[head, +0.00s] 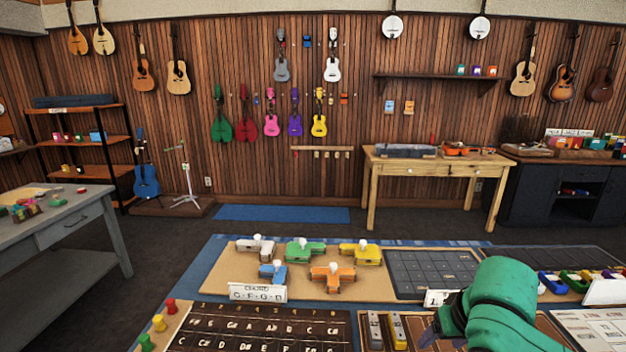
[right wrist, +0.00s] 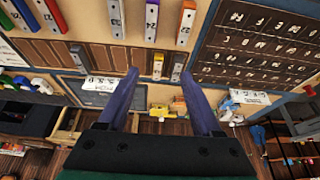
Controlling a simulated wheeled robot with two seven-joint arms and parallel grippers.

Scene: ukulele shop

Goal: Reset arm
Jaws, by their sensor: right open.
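My right arm, green, comes in at the lower right of the head view. Its right gripper (head: 434,332) is low over the table there, beside a brown tray with a grey bar (head: 375,330) and a yellow bar (head: 398,332). In the right wrist view, the right gripper (right wrist: 162,76) has two purple fingers spread wide apart, with nothing held between them. The yellow bar (right wrist: 158,66) and grey bar (right wrist: 178,68) show past the fingertips. My left gripper is not in the head view.
A wooden board (head: 215,283) holds several coloured clip-like pieces. A lettered dark chart (head: 260,330) lies in front of it, with small coloured pegs (head: 159,322) on the left. A dark grid panel (head: 435,272) and coloured holders (head: 552,283) are on the right.

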